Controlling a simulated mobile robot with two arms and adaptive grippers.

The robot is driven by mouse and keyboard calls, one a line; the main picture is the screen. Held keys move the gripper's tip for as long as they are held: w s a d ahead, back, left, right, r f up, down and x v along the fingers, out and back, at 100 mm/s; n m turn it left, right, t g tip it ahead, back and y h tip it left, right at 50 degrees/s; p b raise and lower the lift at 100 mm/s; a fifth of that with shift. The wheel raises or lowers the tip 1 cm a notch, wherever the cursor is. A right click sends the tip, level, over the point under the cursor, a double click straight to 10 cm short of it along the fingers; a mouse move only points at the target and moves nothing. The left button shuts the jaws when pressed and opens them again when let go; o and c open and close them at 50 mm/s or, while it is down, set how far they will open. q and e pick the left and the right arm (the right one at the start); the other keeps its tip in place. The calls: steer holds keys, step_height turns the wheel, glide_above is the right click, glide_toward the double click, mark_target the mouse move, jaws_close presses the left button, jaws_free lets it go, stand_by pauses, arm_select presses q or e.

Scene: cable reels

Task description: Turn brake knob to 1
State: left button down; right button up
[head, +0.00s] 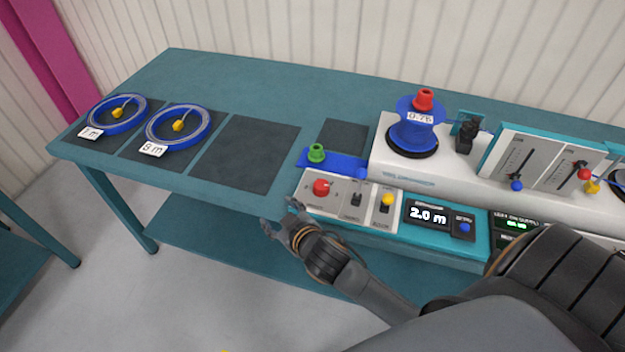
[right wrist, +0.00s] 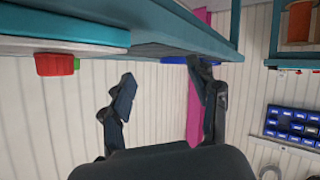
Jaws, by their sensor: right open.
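A red knob (head: 320,187) sits on the light panel at the left end of the control console (head: 345,232). Its lettering is too small to read, so I cannot tell its setting or confirm it is the brake knob. My right gripper (head: 279,214) is open and empty, left of and in front of the knob, apart from it, near the table's front edge. In the right wrist view, my open fingers (right wrist: 160,76) have nothing between them, and a red knob (right wrist: 55,64) shows at the left, outside them. My left gripper is not in view.
Beside the knob are a black switch (head: 356,199) and a yellow knob (head: 387,200). A green knob (head: 316,152) stands behind on a blue piece. A display (head: 428,214) reads 2.0 m. A blue reel (head: 416,130) stands on the console. Two blue coils lie left; one dark mat (head: 245,155) is bare.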

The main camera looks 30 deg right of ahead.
steer(key=w+a+r+n+t+y, duration=0.3)
steer(key=w+a+r+n+y, duration=0.15)
steer(key=r, duration=0.45)
steer(key=w+a+r+n+t+y, duration=0.25)
steer(key=a+r+n+y, duration=0.2)
steer(key=r, duration=0.45)
steer(key=s+a+r+n+g+y, duration=0.3)
steer(key=a+n+g+y, duration=0.55)
steer(key=n+g, duration=0.35)
steer(key=n+g+h, duration=0.1)
steer(key=g+h, duration=0.5)
steer(key=h, duration=1.2)
glide_toward(322, 184)
steer(key=shift+y, duration=0.25)
step_height(322, 184, down, 9)
steer(key=shift+w+d+r+p, duration=0.1)
steer(key=shift+d+r+p, duration=0.05)
steer(key=shift+p, duration=0.6)
